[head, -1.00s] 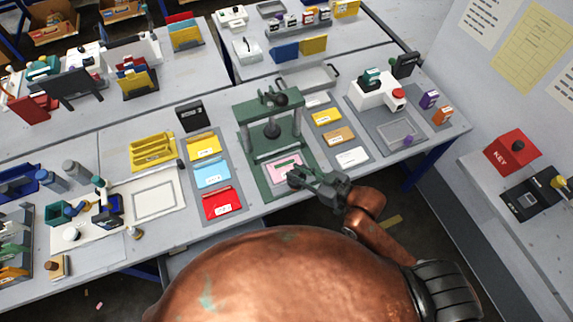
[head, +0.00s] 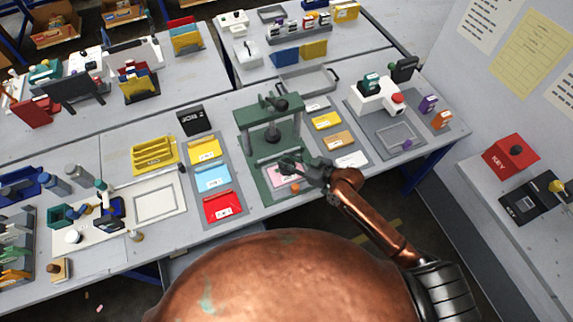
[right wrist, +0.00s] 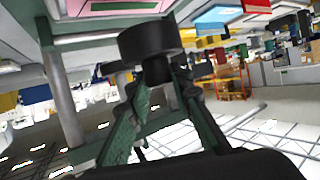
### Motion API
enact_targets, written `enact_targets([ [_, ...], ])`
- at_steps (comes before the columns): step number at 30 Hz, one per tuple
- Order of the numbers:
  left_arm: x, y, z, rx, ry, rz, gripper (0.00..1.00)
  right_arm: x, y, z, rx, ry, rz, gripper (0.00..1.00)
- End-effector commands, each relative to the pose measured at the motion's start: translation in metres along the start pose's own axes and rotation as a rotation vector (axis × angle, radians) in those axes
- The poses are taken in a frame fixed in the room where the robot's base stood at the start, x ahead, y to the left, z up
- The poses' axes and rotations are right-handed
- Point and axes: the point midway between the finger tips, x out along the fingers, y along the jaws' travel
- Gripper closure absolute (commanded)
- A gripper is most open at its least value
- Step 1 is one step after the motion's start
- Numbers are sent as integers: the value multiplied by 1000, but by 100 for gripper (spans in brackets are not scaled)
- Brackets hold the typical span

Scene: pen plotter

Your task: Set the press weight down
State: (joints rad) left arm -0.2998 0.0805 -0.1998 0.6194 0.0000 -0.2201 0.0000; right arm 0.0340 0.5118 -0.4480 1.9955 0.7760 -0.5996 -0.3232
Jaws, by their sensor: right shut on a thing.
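The press weight, a black disc on a short stem, shows in the right wrist view (right wrist: 150,42). My right gripper (right wrist: 155,85) is shut on its stem. In the head view my right gripper (head: 305,168) reaches in over the front of the green press (head: 245,130), and the dark weight (head: 287,162) is small and partly hidden by it. A pink card (head: 279,177) lies on the press base under the gripper, partly covered. I cannot tell whether the weight touches the card. My left gripper is not in view.
Trays with yellow, blue and red cards (head: 212,179) stand left of the press. Yellow, tan and white cards (head: 338,140) lie to its right. A small orange thing (head: 295,188) shows at the base's front.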

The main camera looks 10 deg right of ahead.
Motion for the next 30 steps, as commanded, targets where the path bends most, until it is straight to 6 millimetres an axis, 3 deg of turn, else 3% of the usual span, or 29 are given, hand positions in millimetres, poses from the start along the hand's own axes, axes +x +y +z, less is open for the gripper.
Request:
enact_targets([
  [8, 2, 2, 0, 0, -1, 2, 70, 17, 10, 8, -2, 7, 1, 100],
  [16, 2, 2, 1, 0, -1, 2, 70, 29, 12, 36, -1, 5, 2, 100],
  [28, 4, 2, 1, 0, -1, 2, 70, 30, 12, 40, -3, 6, 2, 100],
  [29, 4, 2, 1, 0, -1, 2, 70, 30, 11, 43, -1, 0, 1, 79],
  [30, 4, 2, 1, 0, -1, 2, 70, 30, 11, 43, -1, 0, 1, 76],
])
